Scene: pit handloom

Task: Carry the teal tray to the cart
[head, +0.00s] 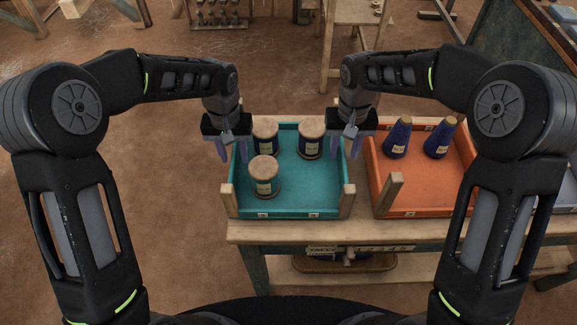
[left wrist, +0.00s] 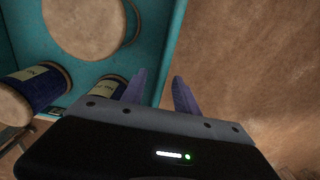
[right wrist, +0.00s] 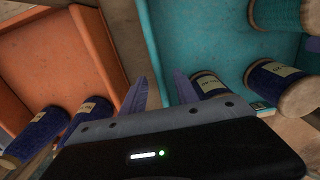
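The teal tray (head: 300,200) sits on a wooden table with three spools standing in it: one at the back left (head: 265,138), one at the back right (head: 311,140) and one at the front left (head: 264,178). My left gripper (head: 222,158) is open at the tray's left side; in the left wrist view its fingers (left wrist: 162,92) point down around the teal wall. My right gripper (head: 345,152) is open at the tray's right side; in the right wrist view its fingers (right wrist: 160,92) straddle the teal wall. I cannot tell if the fingers touch the walls.
An orange tray (head: 420,190) with two blue cones (head: 397,138) stands close to the right of the teal tray. The table (head: 290,230) has a lower shelf with a basket (head: 345,262). Open brown floor (head: 120,220) lies to the left. Wooden furniture stands behind.

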